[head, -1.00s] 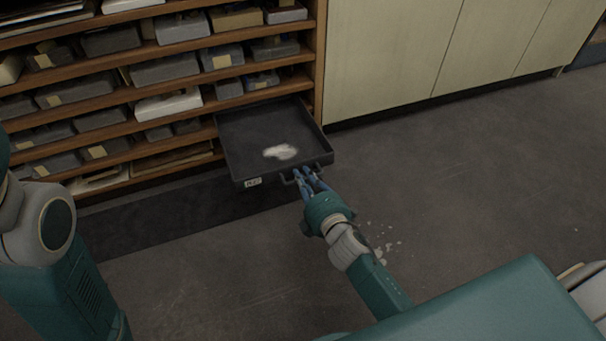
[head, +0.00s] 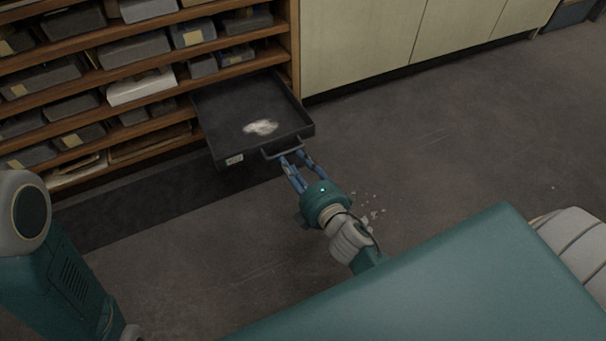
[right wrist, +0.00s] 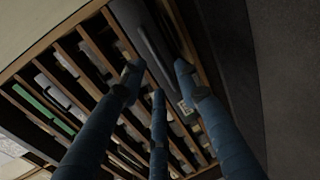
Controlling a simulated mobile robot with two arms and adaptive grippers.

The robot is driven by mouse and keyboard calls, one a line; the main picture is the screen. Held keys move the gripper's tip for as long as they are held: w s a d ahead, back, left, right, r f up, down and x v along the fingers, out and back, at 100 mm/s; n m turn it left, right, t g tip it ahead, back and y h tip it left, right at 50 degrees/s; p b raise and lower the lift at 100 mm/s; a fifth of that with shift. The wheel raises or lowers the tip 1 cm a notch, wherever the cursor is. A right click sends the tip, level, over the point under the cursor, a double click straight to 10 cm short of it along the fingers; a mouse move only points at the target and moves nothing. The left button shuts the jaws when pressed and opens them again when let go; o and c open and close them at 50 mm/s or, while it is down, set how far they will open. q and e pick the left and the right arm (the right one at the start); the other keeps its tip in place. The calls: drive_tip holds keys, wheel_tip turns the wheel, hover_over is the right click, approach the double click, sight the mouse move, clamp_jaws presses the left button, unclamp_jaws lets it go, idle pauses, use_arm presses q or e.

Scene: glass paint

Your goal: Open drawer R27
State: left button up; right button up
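A dark grey drawer (head: 222,112) is pulled well out of the wooden rack. It has a small white label (head: 234,160) on its front, too small to read surely, and a bar handle (head: 282,149). A pale patch (head: 261,127) lies on its floor. My right gripper (head: 292,157) is just in front of the handle, its blue fingers spread and empty. In the right wrist view, the spread fingers (right wrist: 158,80) show with the drawer (right wrist: 148,42) and its label (right wrist: 185,107) beyond them. My left gripper is out of view.
The rack's shelves (head: 120,85) hold several grey boxes, left of the drawer. Pale cabinets (head: 370,40) stand to the right. White flakes (head: 372,214) lie on the floor near my right wrist.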

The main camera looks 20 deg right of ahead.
drive_tip(key=s, duration=0.2)
drive_tip(key=s+r, duration=0.1)
drive_tip(key=s, duration=0.2)
drive_tip(key=shift+s+d, duration=0.1)
drive_tip(key=shift+s, duration=0.15)
